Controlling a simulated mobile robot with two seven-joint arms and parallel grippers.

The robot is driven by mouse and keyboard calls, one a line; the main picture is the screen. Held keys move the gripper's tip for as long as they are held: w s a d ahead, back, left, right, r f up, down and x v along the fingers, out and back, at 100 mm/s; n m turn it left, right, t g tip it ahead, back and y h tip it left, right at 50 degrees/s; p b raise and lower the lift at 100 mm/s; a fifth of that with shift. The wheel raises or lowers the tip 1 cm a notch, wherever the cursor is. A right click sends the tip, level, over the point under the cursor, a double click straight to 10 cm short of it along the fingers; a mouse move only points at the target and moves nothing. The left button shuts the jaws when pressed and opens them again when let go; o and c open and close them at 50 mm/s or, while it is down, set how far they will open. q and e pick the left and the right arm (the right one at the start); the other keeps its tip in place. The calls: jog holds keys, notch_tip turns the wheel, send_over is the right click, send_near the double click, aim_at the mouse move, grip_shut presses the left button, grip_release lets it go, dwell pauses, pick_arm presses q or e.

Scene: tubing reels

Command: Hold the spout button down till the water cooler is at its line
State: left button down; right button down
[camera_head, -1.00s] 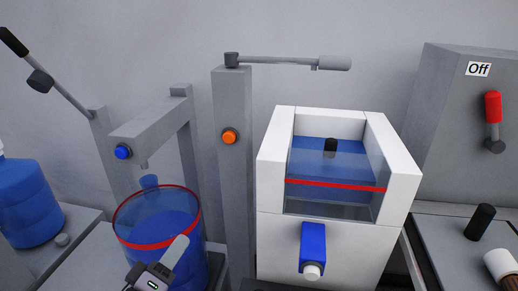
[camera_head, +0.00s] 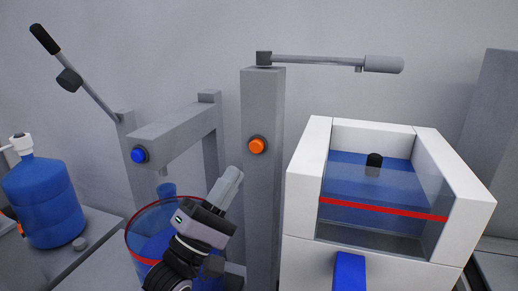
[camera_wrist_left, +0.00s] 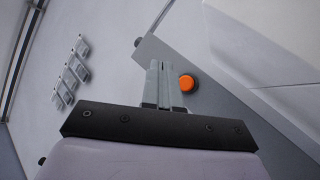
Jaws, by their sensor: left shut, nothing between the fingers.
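The white water cooler (camera_head: 303,185) stands at the right, with blue water behind a clear front and a red line (camera_head: 385,209) across it. I cannot tell exactly how the water level sits against the line. A grey post (camera_head: 262,205) beside it carries an orange button (camera_head: 257,146) and a swing spout (camera_head: 330,62) on top. My left gripper (camera_head: 231,176) is shut and empty, pointing up, below and left of the orange button and apart from it. In the left wrist view the orange button (camera_wrist_left: 187,82) is just right of the shut fingertips. My right gripper is not in view.
A second spout stand (camera_head: 175,128) with a blue button (camera_head: 138,155) is at the left, over an open blue container (camera_head: 136,245) with a red line. My gripper is in front of that container. A capped blue jug (camera_head: 45,205) stands at the far left.

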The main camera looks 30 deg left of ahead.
aim_at(256, 146)
pick_arm(q)
jog(key=shift+w+h, duration=0.1)
jog(key=shift+h, duration=0.2)
jog(key=shift+w+a+b, duration=0.3)
jog(key=shift+w+a, duration=0.05)
jog(key=shift+w, duration=1.05)
jog(key=shift+w+a+b, duration=0.35)
jog(key=shift+w, duration=1.05)
jog(key=shift+w+a+b, duration=0.3)
jog(key=shift+w+a, duration=0.05)
jog(key=shift+w, duration=1.05)
jog(key=shift+w, duration=0.1)
jog(key=shift+w+a, duration=0.1)
jog(key=shift+w, duration=0.2)
jog(key=shift+w+a, duration=0.1)
jog(key=shift+w, duration=0.35)
jog(key=shift+w+a+r, duration=0.1)
jog(key=shift+w+a, duration=0.1)
jog(key=shift+w, duration=0.05)
